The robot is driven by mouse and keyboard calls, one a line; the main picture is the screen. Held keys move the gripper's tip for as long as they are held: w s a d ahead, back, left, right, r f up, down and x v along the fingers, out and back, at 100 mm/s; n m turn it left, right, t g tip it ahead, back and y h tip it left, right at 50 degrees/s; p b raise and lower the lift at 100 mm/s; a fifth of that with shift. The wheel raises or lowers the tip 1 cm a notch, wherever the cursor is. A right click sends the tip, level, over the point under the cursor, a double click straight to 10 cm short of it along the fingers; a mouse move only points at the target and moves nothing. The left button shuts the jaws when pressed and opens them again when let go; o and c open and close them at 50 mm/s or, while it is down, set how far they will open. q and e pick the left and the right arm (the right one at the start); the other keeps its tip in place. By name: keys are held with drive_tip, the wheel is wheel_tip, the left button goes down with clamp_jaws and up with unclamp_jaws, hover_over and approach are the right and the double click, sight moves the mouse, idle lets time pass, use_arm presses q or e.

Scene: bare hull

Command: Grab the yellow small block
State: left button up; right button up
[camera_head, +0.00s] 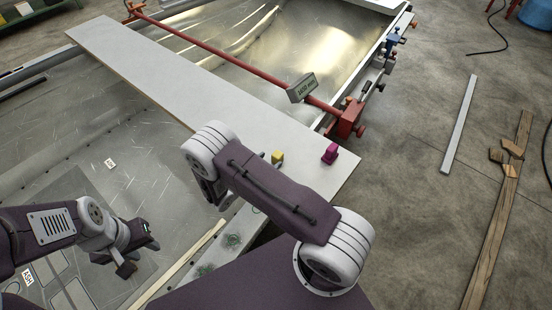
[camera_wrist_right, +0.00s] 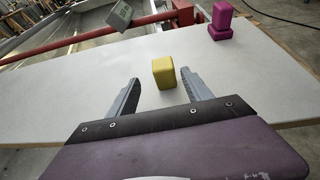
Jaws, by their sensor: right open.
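The yellow small block (camera_wrist_right: 164,73) stands on the pale board (camera_wrist_right: 75,88) in the right wrist view. In the head view the yellow block (camera_head: 277,156) shows just past my right arm, which hides part of the board around it. My right gripper (camera_wrist_right: 160,92) is open, its two fingers apart with the block between and slightly beyond their tips; I cannot tell whether they touch it. In the head view its fingers are mostly hidden by the arm. My left gripper (camera_head: 136,250) is at the lower left, over the hull floor, away from the block; its jaws are unclear.
A magenta block (camera_head: 329,153) stands on the board right of the yellow one; it also shows in the right wrist view (camera_wrist_right: 220,22). A red bar (camera_head: 220,52) with a grey sign (camera_head: 302,88) crosses behind the board. Wooden planks lie on the floor at right.

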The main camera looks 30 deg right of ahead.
sight(275, 158)
drive_tip(key=shift+d, duration=0.2)
drive_tip(key=x, duration=0.5)
drive_tip(key=shift+s+d, duration=0.15)
drive_tip(key=shift+d, duration=0.05)
drive_tip(key=shift+c, duration=0.4)
clamp_jaws()
drive_tip(key=shift+a, duration=0.1)
drive_tip(key=shift+r, duration=0.1)
drive_tip(key=shift+r, duration=0.35)
drive_tip(key=r, duration=0.4)
drive_tip(key=shift+s+d+p, duration=0.4)
drive_tip(key=s+d+r, duration=0.6)
drive_tip(key=s+d, duration=0.1)
drive_tip(key=shift+s+d+p, duration=0.25)
drive_tip(key=shift+d+p, duration=0.05)
drive_tip(key=shift+d, duration=0.05)
